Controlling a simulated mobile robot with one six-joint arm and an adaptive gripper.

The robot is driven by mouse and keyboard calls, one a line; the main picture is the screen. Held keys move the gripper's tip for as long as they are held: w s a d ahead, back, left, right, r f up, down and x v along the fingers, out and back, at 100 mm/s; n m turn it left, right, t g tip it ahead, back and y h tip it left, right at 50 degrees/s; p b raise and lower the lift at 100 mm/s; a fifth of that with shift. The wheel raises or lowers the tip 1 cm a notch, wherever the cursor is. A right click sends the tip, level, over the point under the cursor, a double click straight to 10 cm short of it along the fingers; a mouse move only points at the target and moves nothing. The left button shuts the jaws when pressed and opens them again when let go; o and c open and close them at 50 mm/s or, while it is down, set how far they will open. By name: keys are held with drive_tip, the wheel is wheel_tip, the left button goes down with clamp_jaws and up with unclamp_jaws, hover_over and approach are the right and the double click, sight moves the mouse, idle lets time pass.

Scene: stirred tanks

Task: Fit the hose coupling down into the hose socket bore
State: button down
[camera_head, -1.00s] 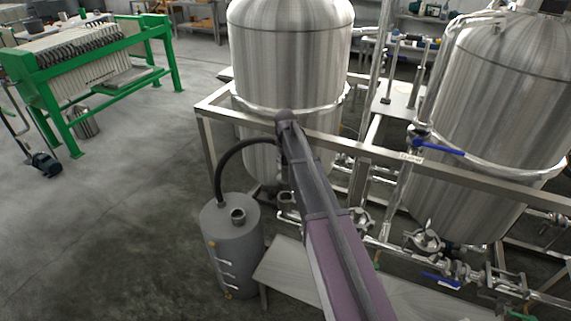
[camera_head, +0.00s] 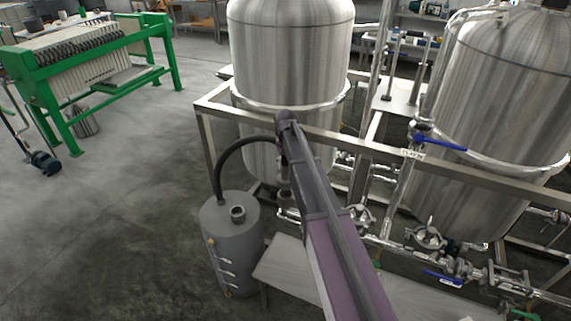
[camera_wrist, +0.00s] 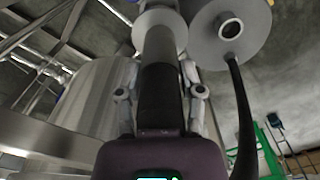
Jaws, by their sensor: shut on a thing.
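My gripper (camera_wrist: 160,84) is shut on the hose coupling (camera_wrist: 160,52), a grey cylinder with a dark lower section between the fingers. A pale round flange (camera_wrist: 138,28) shows around its far end; I cannot tell whether it belongs to the coupling or to the socket. In the head view my arm hides most of the gripper and the coupling. A black hose (camera_head: 233,152) arches from the top of a grey drum (camera_head: 232,262) to my arm's end; a black hose also shows in the wrist view (camera_wrist: 242,110). The hose socket bore is not clearly visible.
The drum top carries a short open collar (camera_head: 238,214). Steel tanks (camera_head: 290,55) (camera_head: 495,100) stand in a metal frame (camera_head: 220,108) close behind my arm, with pipes and valves below. A low metal bench (camera_head: 285,268) is beside the drum. Floor at left is open.

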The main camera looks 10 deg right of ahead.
sight(286, 179)
drive_tip(key=shift+f+b, duration=4.05)
idle(0.7)
drive_tip(key=shift+c, duration=0.7)
unclamp_jaws()
drive_tip(key=shift+r, duration=0.15)
wheel_tip(286, 179, up, 16)
drive_tip(key=p, duration=1.5)
drive_tip(key=shift+f+p, duration=0.25)
drive_tip(key=shift+p, duration=0.15)
